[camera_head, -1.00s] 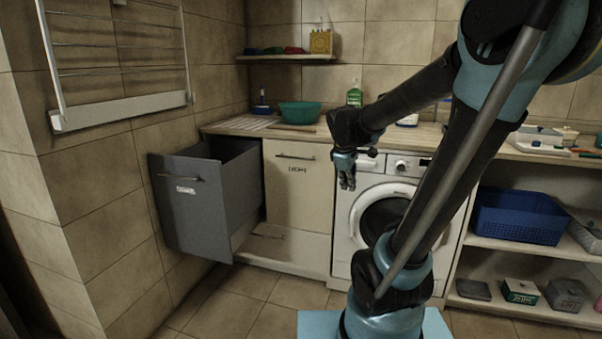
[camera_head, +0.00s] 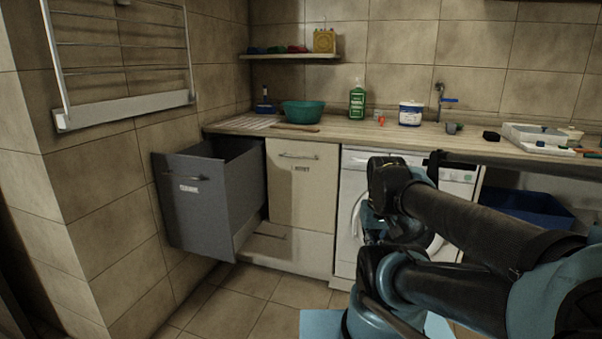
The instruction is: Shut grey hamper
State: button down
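The grey hamper (camera_head: 205,205) is a tall pull-out bin under the left end of the counter. It stands pulled well out, its open top showing. Its front panel carries a bar handle (camera_head: 187,205) and a small white label. My gripper (camera_head: 376,228) is in front of the washing machine, low and to the right of the hamper, well apart from it. My own arm links partly cover it, and its fingers are dark and small, so I cannot tell whether they are open or shut.
A cream cabinet front (camera_head: 300,185) stands right of the hamper, then the washing machine (camera_head: 352,190). The counter (camera_head: 340,131) above bears a teal bowl (camera_head: 303,112) and a green bottle (camera_head: 357,102). A drying rack (camera_head: 125,110) hangs on the left wall. Floor (camera_head: 235,305) before the hamper is clear.

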aim_at(213, 192)
jog(key=u, duration=1.3)
